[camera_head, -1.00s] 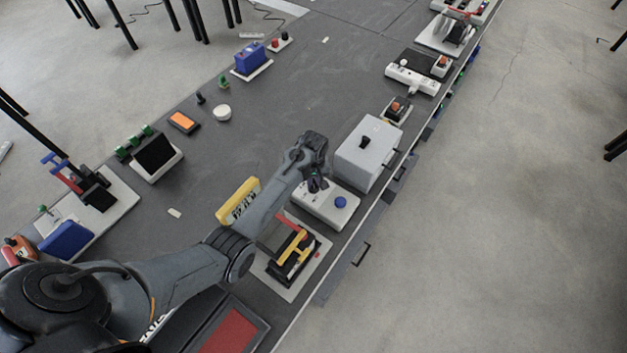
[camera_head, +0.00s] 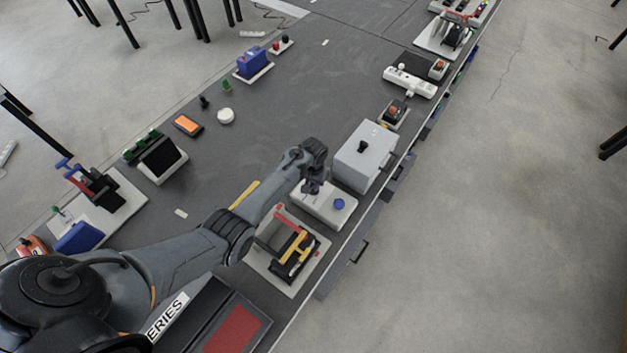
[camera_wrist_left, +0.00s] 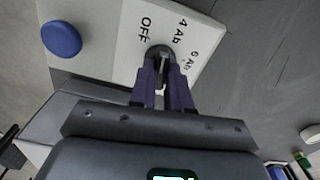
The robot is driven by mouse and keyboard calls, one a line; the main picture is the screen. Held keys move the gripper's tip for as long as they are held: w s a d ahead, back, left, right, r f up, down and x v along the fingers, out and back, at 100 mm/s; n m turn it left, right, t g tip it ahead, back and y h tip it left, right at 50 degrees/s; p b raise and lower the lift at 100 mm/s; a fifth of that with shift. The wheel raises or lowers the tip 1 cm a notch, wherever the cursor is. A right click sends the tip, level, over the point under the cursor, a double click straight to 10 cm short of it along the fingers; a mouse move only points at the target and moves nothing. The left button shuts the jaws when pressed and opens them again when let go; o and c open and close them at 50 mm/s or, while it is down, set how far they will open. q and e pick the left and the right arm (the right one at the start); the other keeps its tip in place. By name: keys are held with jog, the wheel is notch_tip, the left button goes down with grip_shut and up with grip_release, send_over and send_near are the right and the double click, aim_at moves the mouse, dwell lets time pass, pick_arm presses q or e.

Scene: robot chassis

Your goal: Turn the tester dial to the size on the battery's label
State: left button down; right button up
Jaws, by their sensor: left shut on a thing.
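The tester is a white box (camera_head: 312,203) with a blue button (camera_head: 339,204). Its top shows in the left wrist view (camera_wrist_left: 110,30), with the marks OFF, 4 Ah and 6 Ah around a dark dial (camera_wrist_left: 160,52). My left gripper (camera_wrist_left: 162,72) is shut on the dial from above; it also shows in the head view (camera_head: 313,186). I cannot tell which mark the dial points to. A yellow thing (camera_head: 243,195), possibly the battery, is mostly hidden behind my left forearm; its label cannot be read now. My right gripper is not in view.
A grey box with a black knob (camera_head: 367,155) stands close beside the tester. A black and yellow device on a pale base (camera_head: 262,262) lies near it. A red-topped tray (camera_head: 230,333) is at the front. The middle of the bench (camera_head: 290,100) is clear.

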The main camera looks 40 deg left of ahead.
pick_arm(q)
jog(key=m+p, duration=0.1)
jog(key=m, duration=0.2)
jog(key=shift+m, duration=0.7)
jog(key=c, duration=1.1)
grip_release()
jog(key=shift+r, duration=0.1)
jog(key=shift+r+p, duration=1.45)
jog(key=shift+r, duration=3.85)
